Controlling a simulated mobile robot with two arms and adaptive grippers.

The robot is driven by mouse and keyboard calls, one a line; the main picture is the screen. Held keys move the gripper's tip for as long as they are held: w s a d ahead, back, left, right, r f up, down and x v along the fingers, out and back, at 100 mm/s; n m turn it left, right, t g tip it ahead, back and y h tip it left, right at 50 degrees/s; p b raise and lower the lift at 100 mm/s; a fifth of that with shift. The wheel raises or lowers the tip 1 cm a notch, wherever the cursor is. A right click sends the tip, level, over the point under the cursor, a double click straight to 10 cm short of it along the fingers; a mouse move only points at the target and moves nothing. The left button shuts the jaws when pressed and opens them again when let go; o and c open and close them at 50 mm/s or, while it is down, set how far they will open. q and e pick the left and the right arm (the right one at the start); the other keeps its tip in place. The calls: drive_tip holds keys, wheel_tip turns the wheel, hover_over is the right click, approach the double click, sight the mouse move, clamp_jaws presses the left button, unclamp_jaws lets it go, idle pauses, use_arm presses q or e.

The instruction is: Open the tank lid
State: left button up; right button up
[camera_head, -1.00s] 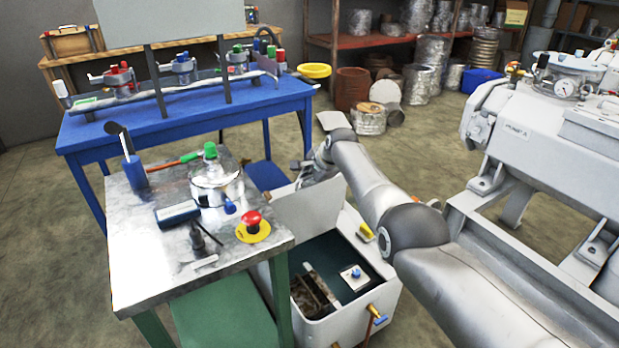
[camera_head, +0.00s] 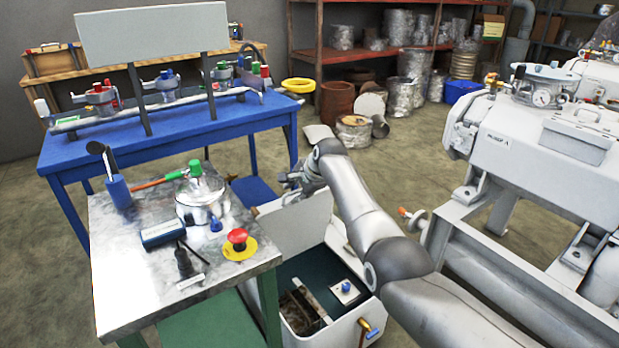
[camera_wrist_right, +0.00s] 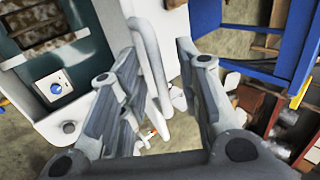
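The tank (camera_head: 318,327) is a white box on the floor beside the metal cart, with its dark inside visible from above. Its white lid (camera_head: 297,226) stands raised at the tank's far side. My right gripper (camera_head: 290,182) is at the lid's upper edge, partly hidden by my arm. In the right wrist view, my right gripper (camera_wrist_right: 160,55) has its fingers apart, with a white tubular handle (camera_wrist_right: 150,50) between them near the left finger. I cannot tell whether they touch. The open tank (camera_wrist_right: 90,45) lies at the left there. My left gripper is out of view.
A metal cart (camera_head: 130,270) with a pot and red emergency button (camera_head: 238,238) stands left of the tank. A blue table (camera_head: 200,135) is behind it. A large white machine (camera_head: 530,135) stands at the right. Open floor lies behind my arm.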

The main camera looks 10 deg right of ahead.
drive_tip(key=v, duration=1)
drive_tip(key=shift+s, duration=0.15)
drive_tip(key=s+d+f+n+g+h, duration=0.15)
drive_tip(key=s+f, duration=0.35)
drive_tip(key=f, duration=0.5)
drive_tip(key=s+d+f+n, duration=0.1)
drive_tip(key=s+f+n, duration=0.2)
drive_tip(key=s+f, duration=0.55)
drive_tip(key=s+d+f+n+g+h, duration=0.1)
drive_tip(key=s+f+n, duration=0.1)
drive_tip(key=f, duration=1)
drive_tip(key=s+f+n, duration=0.4)
drive_tip(key=s+f, duration=0.7)
drive_tip(key=s, duration=0.3)
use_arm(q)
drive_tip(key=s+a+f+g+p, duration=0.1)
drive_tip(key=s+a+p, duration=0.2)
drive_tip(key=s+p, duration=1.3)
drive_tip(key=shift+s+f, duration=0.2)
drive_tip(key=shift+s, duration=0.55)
use_arm(e)
drive_tip(key=s+d+f+n+g, duration=0.1)
drive_tip(key=s+f+n+g, duration=0.1)
drive_tip(key=s, duration=1.7)
drive_tip(key=s+d+f+n+g, duration=0.1)
drive_tip(key=s+f+n, duration=0.3)
drive_tip(key=s, duration=1.5)
wheel_tip(320, 180, down, 3)
drive_tip(key=shift+r+g, duration=0.15)
drive_tip(key=shift+g, duration=0.2)
